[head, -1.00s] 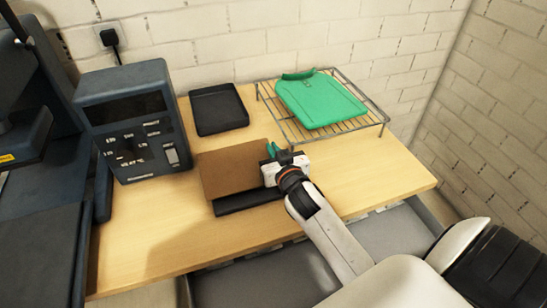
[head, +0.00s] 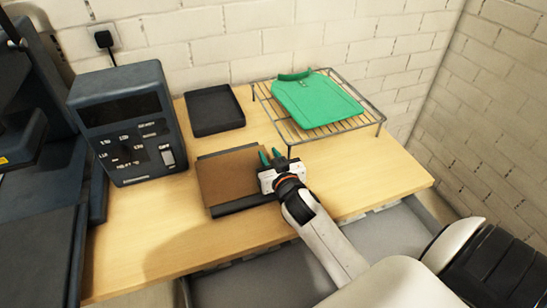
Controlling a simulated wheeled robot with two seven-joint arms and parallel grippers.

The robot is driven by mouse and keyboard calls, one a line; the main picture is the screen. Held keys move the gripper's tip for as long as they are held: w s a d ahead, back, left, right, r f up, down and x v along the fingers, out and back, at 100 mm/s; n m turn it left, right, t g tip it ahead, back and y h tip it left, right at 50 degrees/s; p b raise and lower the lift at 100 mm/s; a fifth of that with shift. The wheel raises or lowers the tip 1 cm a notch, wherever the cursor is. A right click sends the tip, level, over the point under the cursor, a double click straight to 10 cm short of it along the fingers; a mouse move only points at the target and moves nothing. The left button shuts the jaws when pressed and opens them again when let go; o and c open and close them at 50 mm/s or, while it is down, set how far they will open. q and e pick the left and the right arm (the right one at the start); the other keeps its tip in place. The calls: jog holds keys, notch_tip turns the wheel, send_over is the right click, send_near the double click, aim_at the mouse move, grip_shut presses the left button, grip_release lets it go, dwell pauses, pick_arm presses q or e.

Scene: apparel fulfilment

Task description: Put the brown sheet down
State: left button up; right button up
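The brown sheet (head: 232,176) lies on a black tray (head: 246,204) on the wooden table. The tray's dark edge shows behind and in front of the sheet. My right gripper (head: 271,157) is at the sheet's right edge. Its two green fingertips point away from me and stand apart, with nothing visible between them. The gripper body hides the right end of the tray and the sheet's right corner. My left gripper is not in view.
An empty black tray (head: 214,110) lies behind. A wire rack (head: 343,128) holds a folded green shirt (head: 318,99) at the back right. A dark control box (head: 124,123) stands at the left. The table's front left (head: 150,240) is clear.

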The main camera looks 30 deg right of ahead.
jog(key=v, duration=1.2)
jog(key=shift+r+b, duration=0.1)
jog(key=shift+b, duration=0.3)
